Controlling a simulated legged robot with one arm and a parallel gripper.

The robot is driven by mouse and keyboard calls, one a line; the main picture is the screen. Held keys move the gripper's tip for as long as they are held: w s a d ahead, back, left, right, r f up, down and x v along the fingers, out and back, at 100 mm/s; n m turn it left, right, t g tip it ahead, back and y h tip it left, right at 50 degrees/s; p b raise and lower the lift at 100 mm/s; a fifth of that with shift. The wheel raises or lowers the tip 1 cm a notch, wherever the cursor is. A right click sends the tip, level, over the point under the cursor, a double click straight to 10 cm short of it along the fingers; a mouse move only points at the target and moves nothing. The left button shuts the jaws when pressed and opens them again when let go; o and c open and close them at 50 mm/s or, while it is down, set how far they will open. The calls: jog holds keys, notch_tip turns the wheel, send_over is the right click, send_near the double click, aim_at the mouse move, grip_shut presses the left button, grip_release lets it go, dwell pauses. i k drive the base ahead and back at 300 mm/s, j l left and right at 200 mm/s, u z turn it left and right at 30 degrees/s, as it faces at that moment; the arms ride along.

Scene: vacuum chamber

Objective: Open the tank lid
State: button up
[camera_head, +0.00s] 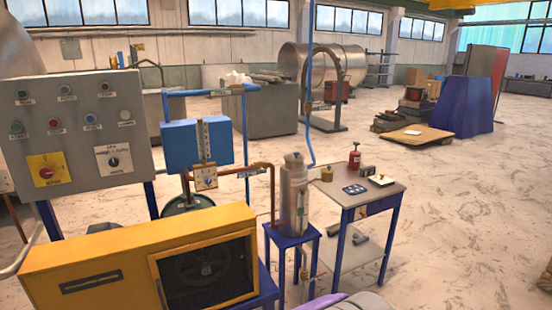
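A small upright metal tank (290,205) stands on a blue stand (291,238) right of centre. Its lid (294,158) sits on top and looks closed. A copper pipe (262,170) runs to the tank's left side from a gauge unit. My gripper is not in view, so its place relative to the tank cannot be seen. A purple and grey shape at the bottom edge cannot be made out clearly.
A yellow compressor unit (110,262) and a grey control panel (75,130) fill the left. A small table (385,196) with a red bottle (355,156) stands right of the tank. The floor on the right is mostly clear. A large metal cylinder (345,62) lies far back.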

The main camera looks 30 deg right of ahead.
aim_at(295, 158)
jog(key=i+l, duration=0.35)
jog(key=l, duration=0.15)
jog(key=i+l, duration=0.3)
jog(key=l, duration=0.2)
